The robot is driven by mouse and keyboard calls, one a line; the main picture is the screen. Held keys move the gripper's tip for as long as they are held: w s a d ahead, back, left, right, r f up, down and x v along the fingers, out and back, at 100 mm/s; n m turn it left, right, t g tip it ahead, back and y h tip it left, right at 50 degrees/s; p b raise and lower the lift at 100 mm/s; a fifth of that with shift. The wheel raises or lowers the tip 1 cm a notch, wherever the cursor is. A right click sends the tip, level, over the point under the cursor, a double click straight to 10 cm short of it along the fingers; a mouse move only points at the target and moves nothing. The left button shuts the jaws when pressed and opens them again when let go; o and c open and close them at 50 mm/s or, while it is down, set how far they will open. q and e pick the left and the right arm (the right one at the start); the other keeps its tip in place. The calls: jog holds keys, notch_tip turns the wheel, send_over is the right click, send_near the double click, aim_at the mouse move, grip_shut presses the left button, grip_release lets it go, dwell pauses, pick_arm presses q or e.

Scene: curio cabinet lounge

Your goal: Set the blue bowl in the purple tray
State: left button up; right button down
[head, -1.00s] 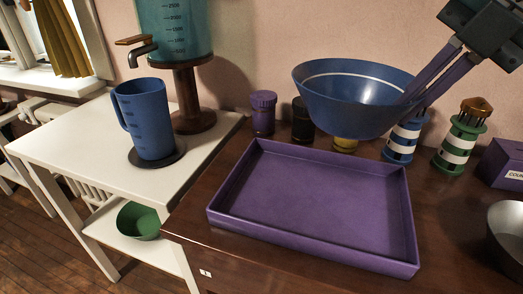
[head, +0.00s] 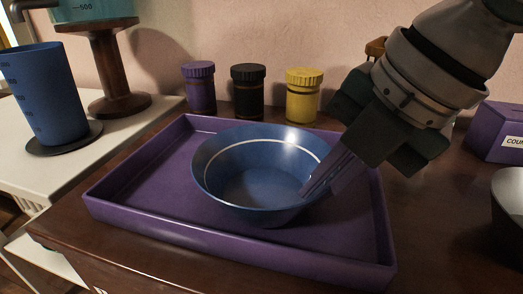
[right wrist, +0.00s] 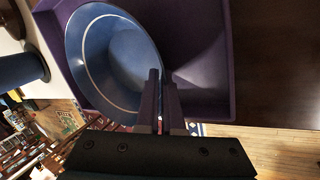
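The blue bowl (head: 262,185), with a white stripe inside, is upright over the floor of the purple tray (head: 130,212), within its walls. I cannot tell if its base touches the tray floor. My right gripper (head: 322,175) comes in from the upper right, its fingers shut on the bowl's right rim. In the right wrist view the two fingers (right wrist: 161,75) meet the rim of the bowl (right wrist: 95,55) with a narrow gap between them, and the tray (right wrist: 205,90) lies beyond. My left gripper is not in view.
Purple (head: 200,90), black (head: 248,92) and yellow (head: 303,97) jars stand behind the tray. A blue measuring cup (head: 45,95) is on the white table at left. A purple box (head: 494,132) and a metal bowl (head: 508,205) are at right.

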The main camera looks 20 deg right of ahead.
jog(key=shift+w+d+f, duration=0.15)
jog(key=shift+d+f, duration=0.05)
jog(key=shift+f, duration=0.2)
jog(key=shift+w+r, duration=0.1)
jog(key=shift+r, duration=0.05)
jog(key=shift+s+a, duration=0.2)
jog(key=c, duration=1.5)
grip_release()
jog(key=shift+f, duration=0.25)
jog(key=o, duration=0.4)
jog(key=shift+d, duration=0.1)
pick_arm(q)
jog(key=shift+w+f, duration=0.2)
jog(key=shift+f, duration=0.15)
pick_arm(e)
jog(key=shift+o, duration=0.2)
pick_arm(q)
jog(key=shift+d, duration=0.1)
pick_arm(e)
jog(key=shift+r, duration=0.15)
